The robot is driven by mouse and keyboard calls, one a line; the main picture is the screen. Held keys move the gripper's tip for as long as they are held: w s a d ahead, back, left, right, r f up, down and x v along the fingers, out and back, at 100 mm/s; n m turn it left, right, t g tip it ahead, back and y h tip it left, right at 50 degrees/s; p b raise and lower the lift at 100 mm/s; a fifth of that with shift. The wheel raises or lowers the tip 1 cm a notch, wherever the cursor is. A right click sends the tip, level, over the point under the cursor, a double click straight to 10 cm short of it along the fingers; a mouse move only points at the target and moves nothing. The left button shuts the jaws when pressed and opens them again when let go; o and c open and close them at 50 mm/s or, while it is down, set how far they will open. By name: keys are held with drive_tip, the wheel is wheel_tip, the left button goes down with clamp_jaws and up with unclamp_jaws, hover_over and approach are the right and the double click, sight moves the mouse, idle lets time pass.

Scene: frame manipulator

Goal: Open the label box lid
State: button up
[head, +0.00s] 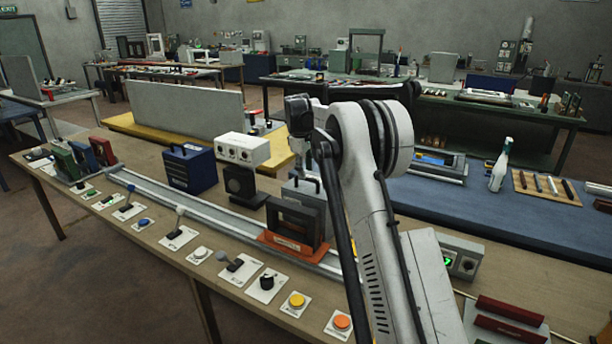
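No box carries a label that I can read, so I cannot tell which one is the label box. A blue box (188,168) with a dark top handle stands shut on the long wooden workbench (160,238), left of my arm. A light grey box (297,190) stands on the same bench, partly hidden behind a dark frame and close below my wrist. My gripper (304,158) points down over the bench near this grey box. Its fingers are small and dark here, so their opening and any contact are unclear.
A dark frame on an orange base (292,243) stands on a metal rail (190,205) along the bench. Several switches and buttons, including a yellow button (296,300), line the front edge. My arm hides much of the right side.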

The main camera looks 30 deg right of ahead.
drive_tip(key=shift+w+d+f, duration=0.1)
drive_tip(key=shift+f, duration=0.6)
drive_tip(key=shift+w+d+f, duration=0.1)
drive_tip(key=shift+f, duration=0.6)
drive_tip(key=shift+s, duration=0.1)
clamp_jaws()
